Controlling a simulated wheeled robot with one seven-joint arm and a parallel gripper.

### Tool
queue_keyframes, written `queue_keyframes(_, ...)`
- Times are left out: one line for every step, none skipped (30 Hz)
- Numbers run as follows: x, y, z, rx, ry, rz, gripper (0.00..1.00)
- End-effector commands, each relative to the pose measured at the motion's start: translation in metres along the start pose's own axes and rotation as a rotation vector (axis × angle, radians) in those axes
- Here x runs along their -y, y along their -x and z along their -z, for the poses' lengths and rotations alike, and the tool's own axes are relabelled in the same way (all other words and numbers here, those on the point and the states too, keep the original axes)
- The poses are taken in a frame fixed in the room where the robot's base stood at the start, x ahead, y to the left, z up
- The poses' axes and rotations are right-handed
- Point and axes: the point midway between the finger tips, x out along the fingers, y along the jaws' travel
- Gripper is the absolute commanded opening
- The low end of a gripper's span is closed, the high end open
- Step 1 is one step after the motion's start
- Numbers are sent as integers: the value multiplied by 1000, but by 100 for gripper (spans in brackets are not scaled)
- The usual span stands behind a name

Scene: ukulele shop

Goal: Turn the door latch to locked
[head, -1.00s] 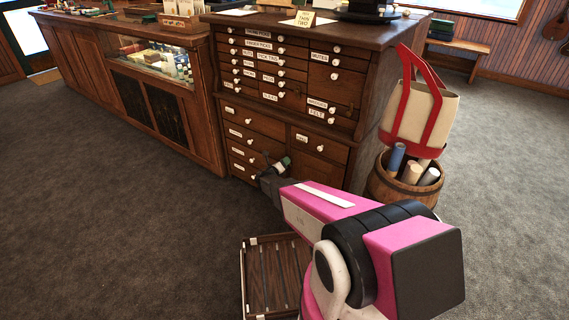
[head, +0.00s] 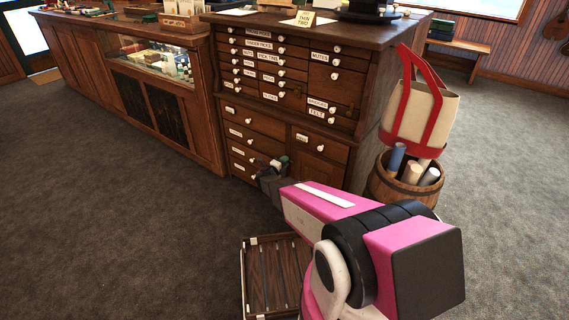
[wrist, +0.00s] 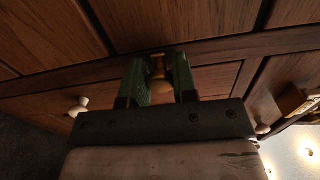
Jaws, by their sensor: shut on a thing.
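A brass latch (wrist: 159,72) sits on the wooden front of the drawer cabinet (head: 372,120). In the wrist view it stands lengthwise between the two green fingers of my gripper (wrist: 158,84), which is shut on it. Its base is partly hidden by the fingers and the dark gripper body. In the head view my gripper (head: 277,166) is at the lower front of the cabinet, and the latch itself is hidden there. Whether the latch stands at locked or unlocked cannot be told.
A barrel (head: 405,190) with rolled paper and a bag stands right of the cabinet. A slatted wooden stand (head: 273,275) is on the floor in front. Carpet at left is clear.

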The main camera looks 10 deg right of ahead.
Motion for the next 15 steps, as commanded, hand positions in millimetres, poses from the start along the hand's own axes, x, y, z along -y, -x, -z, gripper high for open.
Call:
queue_keyframes(-1, 1, 0, 1, 12, -2, 3)
queue_keyframes(-1, 1, 0, 1, 20, -2, 3)
queue_keyframes(-1, 1, 0, 1, 28, -2, 3)
queue_keyframes(-1, 1, 0, 1, 32, -2, 3)
queue_keyframes(-1, 1, 0, 1, 36, -2, 3)
queue_keyframes(-1, 1, 0, 1, 40, -2, 3)
queue_keyframes(-1, 1, 0, 1, 42, -2, 3)
queue_keyframes(-1, 1, 0, 1, 44, -2, 3)
queue_keyframes(-1, 1, 0, 1, 46, -2, 3)
queue_keyframes(-1, 1, 0, 1, 47, -2, 3)
queue_keyframes(-1, 1, 0, 1, 48, -2, 3)
queue_keyframes(-1, 1, 0, 1, 48, -2, 3)
queue_keyframes(-1, 1, 0, 1, 48, -2, 3)
queue_keyframes(-1, 1, 0, 2, 47, -2, 3)
queue_keyframes(-1, 1, 0, 2, 47, -2, 3)
